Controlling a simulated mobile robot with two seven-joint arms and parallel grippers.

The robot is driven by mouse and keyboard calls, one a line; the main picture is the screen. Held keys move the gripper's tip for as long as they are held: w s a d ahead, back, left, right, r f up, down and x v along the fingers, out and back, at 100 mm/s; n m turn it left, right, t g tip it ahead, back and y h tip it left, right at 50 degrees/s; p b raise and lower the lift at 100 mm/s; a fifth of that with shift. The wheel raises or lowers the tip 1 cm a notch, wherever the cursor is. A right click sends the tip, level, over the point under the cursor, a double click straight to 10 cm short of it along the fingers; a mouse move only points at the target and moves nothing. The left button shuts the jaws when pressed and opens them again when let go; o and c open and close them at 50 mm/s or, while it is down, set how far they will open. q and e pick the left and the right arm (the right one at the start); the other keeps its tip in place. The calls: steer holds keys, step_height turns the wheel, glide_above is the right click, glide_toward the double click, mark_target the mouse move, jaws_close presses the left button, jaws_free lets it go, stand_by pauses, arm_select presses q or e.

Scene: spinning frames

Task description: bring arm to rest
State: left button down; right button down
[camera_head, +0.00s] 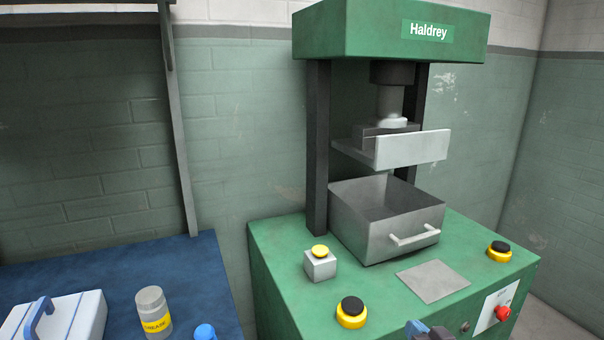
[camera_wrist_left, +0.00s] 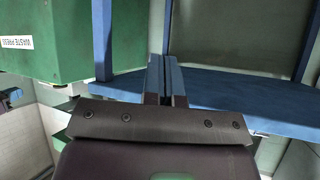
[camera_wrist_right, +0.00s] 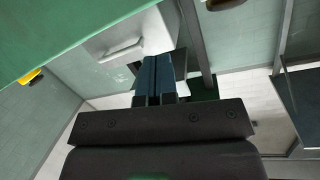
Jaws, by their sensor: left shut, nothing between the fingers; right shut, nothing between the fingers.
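My right gripper (camera_head: 428,330) shows at the bottom edge of the head view, in front of the green press. Its fingers are shut with nothing between them, as the right wrist view also shows (camera_wrist_right: 157,78). The drawer-like metal box with a white handle is ahead of these fingers in that view. My left gripper (camera_wrist_left: 166,80) shows only in the left wrist view. Its fingers are together and empty, and they point toward the blue bench frame. The left arm is out of the head view.
The green press (camera_head: 285,265) carries the metal box (camera_head: 375,235), a yellow button on a block (camera_head: 320,262), black-and-yellow buttons (camera_head: 352,313) and a red knob (camera_head: 502,313). The blue bench (camera_head: 205,275) at left holds a grease jar (camera_head: 153,312) and a white case (camera_head: 75,318).

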steer(key=s+d+f+g+h+p, duration=0.1)
steer(key=s+f, duration=0.3)
steer(key=s, duration=0.6)
steer(key=s+d+f+g+h+p, duration=0.1)
steer(key=s+f, duration=0.3)
steer(key=s, duration=0.7)
steer(key=s+d+f+n+g+h+p, duration=0.1)
steer(key=s+f, duration=0.3)
steer(key=s, duration=0.6)
steer(key=shift+s+d+g+h, duration=0.2)
steer(key=shift+g+h, duration=0.4)
steer(key=shift+g, duration=0.2)
